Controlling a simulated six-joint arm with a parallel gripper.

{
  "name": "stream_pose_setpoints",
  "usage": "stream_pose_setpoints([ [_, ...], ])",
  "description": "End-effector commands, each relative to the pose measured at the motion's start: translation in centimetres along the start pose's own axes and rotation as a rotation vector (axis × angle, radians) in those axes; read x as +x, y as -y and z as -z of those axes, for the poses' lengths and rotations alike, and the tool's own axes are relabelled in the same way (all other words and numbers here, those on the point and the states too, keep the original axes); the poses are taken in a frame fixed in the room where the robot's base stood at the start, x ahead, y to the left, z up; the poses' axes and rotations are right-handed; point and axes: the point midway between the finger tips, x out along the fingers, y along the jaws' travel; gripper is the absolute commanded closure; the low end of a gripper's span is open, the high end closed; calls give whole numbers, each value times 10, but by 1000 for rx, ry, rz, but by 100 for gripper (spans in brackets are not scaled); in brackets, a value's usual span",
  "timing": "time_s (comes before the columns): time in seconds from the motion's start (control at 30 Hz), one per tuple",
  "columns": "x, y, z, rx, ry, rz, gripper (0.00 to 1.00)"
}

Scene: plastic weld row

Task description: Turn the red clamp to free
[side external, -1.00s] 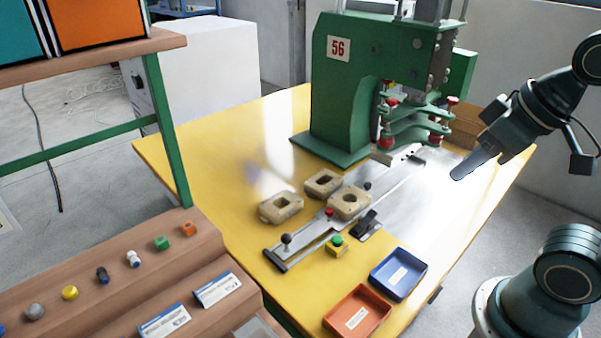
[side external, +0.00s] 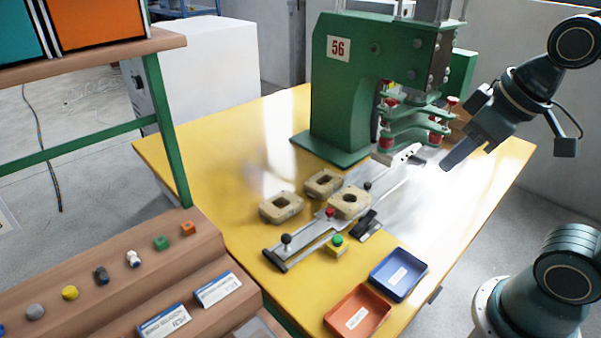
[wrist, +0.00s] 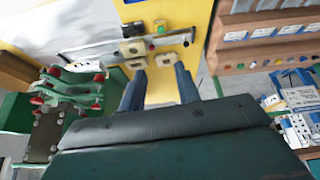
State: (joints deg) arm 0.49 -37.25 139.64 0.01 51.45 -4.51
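A small red knob (side external: 330,212), the likeliest red clamp, sits on the metal slide fixture (side external: 303,242) on the yellow table, beside a tan block (side external: 349,202). Its turned position is too small to tell. More red knobs (side external: 452,101) show on the green press (side external: 345,85), which also appears at the left in the wrist view (wrist: 45,125). My gripper (side external: 445,167) is in the air right of the press, well apart from the fixture's red knob. In the wrist view my gripper's two fingers (wrist: 160,72) stand apart with nothing held between them.
Two more tan blocks (side external: 281,207) (side external: 323,183) lie near the fixture. A green button (side external: 338,240) on a yellow box, a blue tray (side external: 399,273) and an orange tray (side external: 358,311) are nearer the front. The left part of the yellow table (side external: 215,150) is clear.

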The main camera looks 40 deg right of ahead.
Motion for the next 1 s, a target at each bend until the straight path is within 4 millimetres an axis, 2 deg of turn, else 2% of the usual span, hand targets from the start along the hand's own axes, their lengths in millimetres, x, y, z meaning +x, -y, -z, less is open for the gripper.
stream_pose_setpoints([
  [0.27, 19, -8, 47, -141, 77, 5, 68],
  [0.47, 42, -16, 80, -250, 131, 17, 68],
  [0.77, 89, -28, 124, -411, 208, 48, 68],
  [1.0, 137, -39, 151, -540, 267, 84, 68],
])
